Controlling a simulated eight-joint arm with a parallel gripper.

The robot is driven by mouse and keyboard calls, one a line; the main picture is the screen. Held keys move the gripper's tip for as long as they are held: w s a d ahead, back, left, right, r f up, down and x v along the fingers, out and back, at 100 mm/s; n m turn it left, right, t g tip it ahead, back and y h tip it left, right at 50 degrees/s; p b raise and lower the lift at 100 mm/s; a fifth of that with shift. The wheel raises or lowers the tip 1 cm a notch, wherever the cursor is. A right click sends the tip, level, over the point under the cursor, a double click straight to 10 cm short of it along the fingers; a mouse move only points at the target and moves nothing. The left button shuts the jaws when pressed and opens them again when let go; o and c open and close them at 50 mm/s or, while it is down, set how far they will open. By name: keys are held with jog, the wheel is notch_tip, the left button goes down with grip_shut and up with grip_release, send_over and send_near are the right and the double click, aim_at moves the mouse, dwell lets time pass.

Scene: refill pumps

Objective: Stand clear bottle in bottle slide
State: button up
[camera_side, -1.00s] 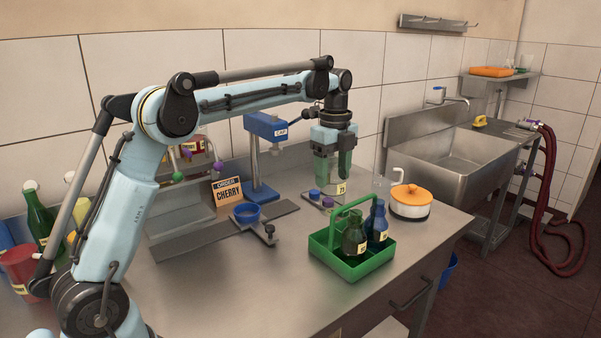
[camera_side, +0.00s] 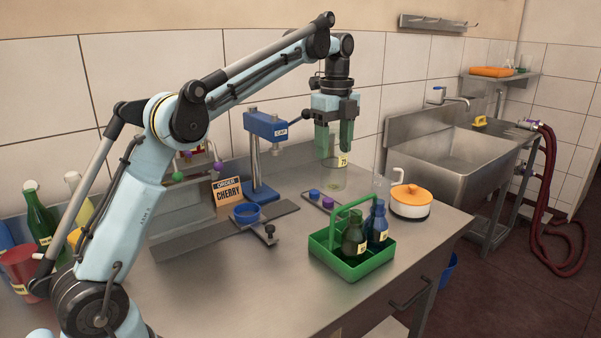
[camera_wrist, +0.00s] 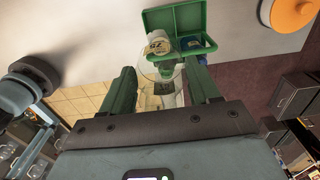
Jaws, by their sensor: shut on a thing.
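My gripper (camera_side: 335,140) is shut on a clear bottle (camera_side: 333,178) with a pale label, held upright in the air above the back of the bench. The clear bottle also shows between the green fingers in the wrist view (camera_wrist: 160,92), where its lower part is partly hidden. The bottle slide appears to be the grey plate (camera_side: 190,238) on the bench, with a blue ring-shaped holder (camera_side: 246,213) on it, below the blue capping press (camera_side: 264,128). The holder looks empty. The gripper is to the right of the press and holder.
A green carrier (camera_side: 352,266) with a dark green bottle (camera_side: 353,236) and a blue bottle (camera_side: 377,226) stands in front of the gripper. A white pot with orange lid (camera_side: 410,200) is to the right. A small cap tray (camera_side: 320,201) and a CHERRY order card (camera_side: 228,192) stand nearby.

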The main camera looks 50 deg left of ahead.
jog(key=s+d+r+n, duration=0.3)
jog(key=s+d+n, duration=0.4)
jog(key=n, duration=0.5)
jog(key=s+a+f+m, duration=0.1)
jog(key=a+f, duration=0.4)
jog(key=a, duration=0.5)
jog(key=s+a+f+m, duration=0.1)
jog(key=a+f+m, duration=0.3)
jog(key=a, duration=0.7)
jog(key=a+f+m, duration=0.2)
jog(key=a+f, duration=0.5)
jog(key=a, duration=0.3)
jog(key=shift+s+a+f, duration=0.25)
jog(key=shift+s+a, duration=0.1)
jog(key=shift+s, duration=0.05)
jog(key=shift+f, duration=0.85)
jog(key=shift+f, duration=0.8)
